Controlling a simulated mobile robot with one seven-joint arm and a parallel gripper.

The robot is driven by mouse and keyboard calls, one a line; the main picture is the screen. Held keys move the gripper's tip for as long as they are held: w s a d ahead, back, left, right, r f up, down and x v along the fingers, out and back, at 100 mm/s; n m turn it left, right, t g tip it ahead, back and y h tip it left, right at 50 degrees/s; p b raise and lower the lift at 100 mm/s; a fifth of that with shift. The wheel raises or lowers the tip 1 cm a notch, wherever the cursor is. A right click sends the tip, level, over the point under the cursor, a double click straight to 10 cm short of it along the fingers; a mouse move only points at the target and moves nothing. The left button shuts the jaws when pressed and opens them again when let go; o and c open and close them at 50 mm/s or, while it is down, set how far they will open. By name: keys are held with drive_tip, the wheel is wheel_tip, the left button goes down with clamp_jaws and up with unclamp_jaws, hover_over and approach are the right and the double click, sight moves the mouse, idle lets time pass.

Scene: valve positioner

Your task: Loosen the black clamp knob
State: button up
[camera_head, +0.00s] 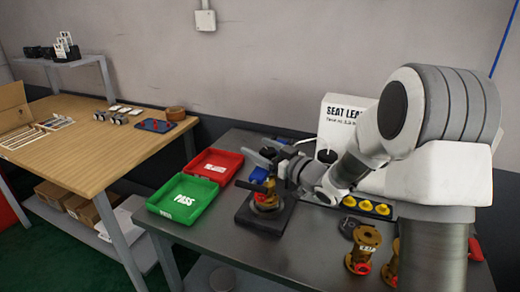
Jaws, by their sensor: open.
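A brass valve (266,198) with red parts stands upright on a dark base plate (250,221) near the front middle of the grey bench. My gripper (262,158) is above the valve, reaching in from the right with its jaws apart. The picture is too small to tell whether it touches anything. I cannot clearly make out the black clamp knob at the valve; the gripper and wrist cover part of that area. A black round thing (326,156) shows in front of the white sign panel (345,117), and I cannot tell what it is.
A green PASS tray (183,198) and a red tray (215,165) lie left of the valve. More brass valves (362,249), yellow parts (366,206) and a dark round part (349,227) are at right. A wooden table (85,150) stands left.

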drive_tip(key=shift+w+a, duration=0.1)
drive_tip(key=shift+a, duration=0.05)
drive_tip(key=shift+c, duration=0.3)
clamp_jaws()
